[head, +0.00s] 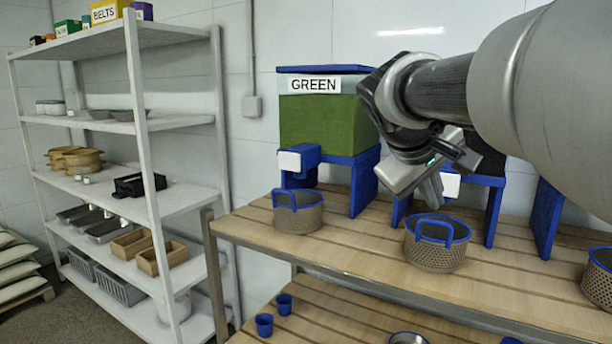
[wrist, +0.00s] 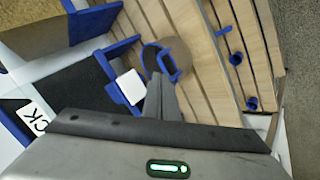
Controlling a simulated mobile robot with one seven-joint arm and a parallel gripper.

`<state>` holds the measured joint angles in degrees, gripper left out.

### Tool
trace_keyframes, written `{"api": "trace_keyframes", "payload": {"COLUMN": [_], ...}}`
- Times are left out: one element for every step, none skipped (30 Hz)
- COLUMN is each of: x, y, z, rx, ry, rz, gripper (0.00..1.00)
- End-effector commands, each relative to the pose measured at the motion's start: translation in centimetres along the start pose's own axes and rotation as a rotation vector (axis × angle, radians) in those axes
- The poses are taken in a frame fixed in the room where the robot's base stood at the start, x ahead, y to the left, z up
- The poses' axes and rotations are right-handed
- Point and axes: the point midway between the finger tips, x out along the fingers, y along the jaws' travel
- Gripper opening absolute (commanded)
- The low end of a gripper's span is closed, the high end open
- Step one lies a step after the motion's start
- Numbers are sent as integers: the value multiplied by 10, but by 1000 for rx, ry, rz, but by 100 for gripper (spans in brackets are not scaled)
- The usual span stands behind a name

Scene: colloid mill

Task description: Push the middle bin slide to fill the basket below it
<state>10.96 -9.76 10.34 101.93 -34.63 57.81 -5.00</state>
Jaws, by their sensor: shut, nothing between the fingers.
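The middle bin, with black contents (wrist: 90,82) and a label ending in "CK", stands left of my gripper in the wrist view. In the head view my arm mostly covers it. Its white slide plate (wrist: 130,87) sits at the bin's front; part of it shows in the head view (head: 451,187), behind my gripper. The mesh basket (head: 435,250) with a blue handle stands below on the wooden table; it is partly visible in the wrist view (wrist: 180,52) and looks dark inside. My gripper (head: 434,200) is shut and empty, above the basket and close beside the slide; contact cannot be told.
The green bin (head: 318,125) with its white slide and basket (head: 298,217) stands to the left. Another basket (head: 600,280) is at the right edge. Blue cups (head: 264,325) stand on the lower shelf. A white storage rack (head: 145,120) is at far left.

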Motion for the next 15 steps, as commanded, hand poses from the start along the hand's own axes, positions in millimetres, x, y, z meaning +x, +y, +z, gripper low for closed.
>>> {"api": "trace_keyframes", "payload": {"x": [5, 8, 12, 15, 18, 22, 25, 28, 31, 33, 35, 38, 39, 41, 43], "y": [6, 8, 11, 13, 15, 18, 20, 22, 24, 26, 27, 29, 30, 31, 32], "z": [-4, -7, -10, -12, -14, -17, -19, -21, -23, -25, -27, -28, -30, -30, -31], "rx": [1, 1, 1, 0, 0, 0, 0, 0, -1, -1, -1, -1, -1, -1, -1], "ry": [-2, -2, -3, -3, -2, -2, -3, -2, -2, -2, -1, -1, -1, -1, -2], "rz": [-1, -1, -1, -2, -2, -2, -2, -1, -2, -2, -1, -1, 0, 0, 0], "gripper": [0, 0, 0, 0, 0, 0, 0, 0, 0, 0, 0, 0, 0, 0, 0]}}
